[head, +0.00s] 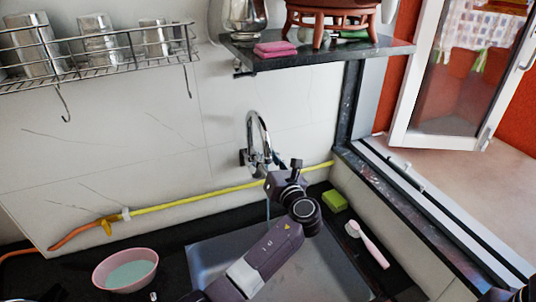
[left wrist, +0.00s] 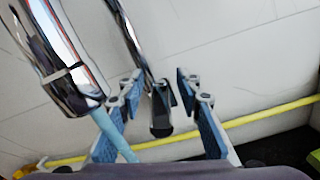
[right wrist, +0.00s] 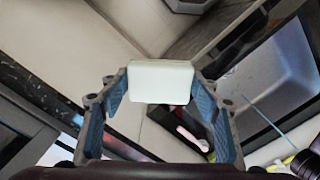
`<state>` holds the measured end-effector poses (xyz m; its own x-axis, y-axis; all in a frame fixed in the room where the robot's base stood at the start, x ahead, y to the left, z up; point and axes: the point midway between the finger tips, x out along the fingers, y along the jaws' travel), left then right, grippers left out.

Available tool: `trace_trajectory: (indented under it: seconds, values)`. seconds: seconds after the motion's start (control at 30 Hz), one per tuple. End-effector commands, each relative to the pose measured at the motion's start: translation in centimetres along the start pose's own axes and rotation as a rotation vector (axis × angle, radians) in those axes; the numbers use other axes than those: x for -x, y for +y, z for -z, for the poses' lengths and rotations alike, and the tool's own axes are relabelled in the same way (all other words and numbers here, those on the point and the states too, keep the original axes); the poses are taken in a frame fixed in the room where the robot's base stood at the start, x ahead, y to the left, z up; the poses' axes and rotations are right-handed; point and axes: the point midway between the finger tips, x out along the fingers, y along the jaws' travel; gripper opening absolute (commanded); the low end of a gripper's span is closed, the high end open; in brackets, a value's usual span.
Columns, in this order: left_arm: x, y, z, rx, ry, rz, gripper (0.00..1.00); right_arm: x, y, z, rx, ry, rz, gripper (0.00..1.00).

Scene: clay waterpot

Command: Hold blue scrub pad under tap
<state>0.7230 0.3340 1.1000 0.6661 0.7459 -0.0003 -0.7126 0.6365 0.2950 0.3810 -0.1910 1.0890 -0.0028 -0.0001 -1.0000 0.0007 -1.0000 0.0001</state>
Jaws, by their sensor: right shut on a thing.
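The chrome tap (head: 259,135) stands out from the tiled wall above the sink (head: 335,272). A pale blue stream of water (left wrist: 112,135) runs from its spout (left wrist: 68,65), and also shows in the head view (head: 268,209). My left gripper (head: 283,171) is at the tap. My right gripper (right wrist: 160,88) is shut on a pale, bluish-white block-shaped pad (right wrist: 160,80). The pad is held up in the air, apart from the water. I see no other blue pad.
A pink bowl (head: 125,270) stands left of the sink. A green sponge (head: 334,201) and a pink brush (head: 368,243) lie to its right. A yellow hose (head: 190,204) runs along the wall. A shelf (head: 335,52) juts out above the tap, near the window frame (head: 435,80).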

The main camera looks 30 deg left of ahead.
Motion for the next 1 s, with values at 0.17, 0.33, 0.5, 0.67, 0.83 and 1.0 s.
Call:
trace_trajectory:
  seconds: [0.17,0.33,0.5,0.67,0.83,1.0]
  values:
    - [0.0,0.0,0.0,0.0,0.001,-0.001,0.33,0.0,0.0,0.0,0.0,0.0,0.0,0.34]
    - [0.6,0.0,0.0,0.0,0.001,0.0,0.33,0.0,0.0,0.0,0.0,0.0,0.0,0.34]
    - [3.4,-0.1,0.1,0.003,0.004,0.002,0.33,0.0,0.0,0.0,0.0,0.0,0.0,0.34]
    - [6.9,-0.1,0.1,0.002,0.004,0.003,0.33,0.0,0.0,0.0,0.0,0.0,0.0,0.34]
    - [10.0,-0.2,0.0,0.002,0.004,0.002,0.33,0.0,0.0,0.0,0.0,0.0,0.0,0.34]
    - [11.6,-0.2,0.0,-0.001,0.003,0.0,0.33,0.0,0.0,0.1,0.0,0.0,0.0,0.34]
